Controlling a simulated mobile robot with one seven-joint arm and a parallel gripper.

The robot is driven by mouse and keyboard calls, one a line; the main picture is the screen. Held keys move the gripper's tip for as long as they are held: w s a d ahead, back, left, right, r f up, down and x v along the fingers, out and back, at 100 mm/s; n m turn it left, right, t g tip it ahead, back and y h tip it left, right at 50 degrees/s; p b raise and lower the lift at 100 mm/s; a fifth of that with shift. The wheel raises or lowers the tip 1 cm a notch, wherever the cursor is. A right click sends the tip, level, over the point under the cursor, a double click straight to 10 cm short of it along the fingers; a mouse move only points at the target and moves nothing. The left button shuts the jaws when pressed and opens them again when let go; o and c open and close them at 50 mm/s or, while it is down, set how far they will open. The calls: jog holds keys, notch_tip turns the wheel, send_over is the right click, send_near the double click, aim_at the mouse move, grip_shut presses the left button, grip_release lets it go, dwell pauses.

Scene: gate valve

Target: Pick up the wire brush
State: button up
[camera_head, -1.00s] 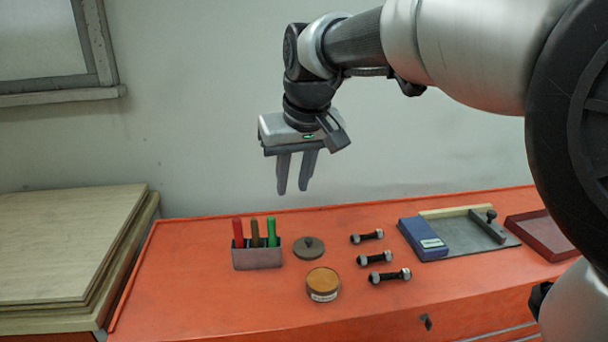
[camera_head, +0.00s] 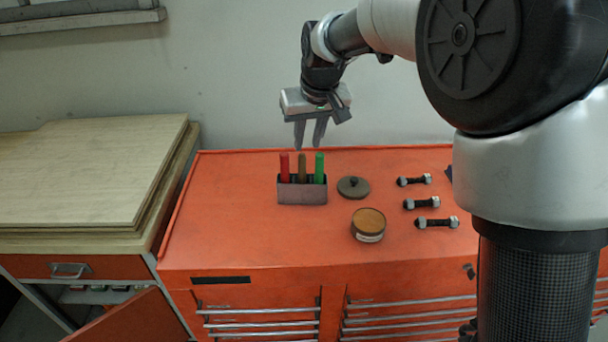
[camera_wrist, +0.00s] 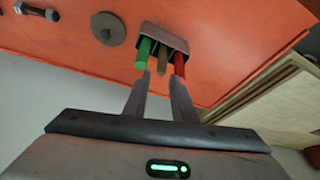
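A grey holder (camera_head: 302,193) stands on the orange bench top with three upright handles in it: red (camera_head: 284,167), brown (camera_head: 302,167) and green (camera_head: 320,167). The brown, wood-coloured handle may be the wire brush; its lower end is hidden in the holder, so I cannot tell. My gripper (camera_head: 308,148) is open and empty, pointing down, and appears just above the handles in the head view. In the wrist view, the gripper (camera_wrist: 161,79) has its fingertips apart, overlapping the green (camera_wrist: 144,50) and red (camera_wrist: 180,64) handles, with the brown handle (camera_wrist: 162,52) between them. Contact is unclear.
A round grey disc with a knob (camera_head: 353,188) and an open round tin (camera_head: 368,224) stand right of the holder. Several bolts (camera_head: 422,203) lie farther right. Stacked wooden boards (camera_head: 90,170) lie at the left. The bench top left of the holder is clear.

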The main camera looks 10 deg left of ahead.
aim_at(303, 155)
jog(key=x, duration=0.6)
jog(key=shift+w+a+f+p, duration=0.1)
jog(key=shift+w+a+p, duration=0.15)
jog(key=shift+a+p, duration=0.15)
jog(key=shift+d, duration=0.1)
grip_shut()
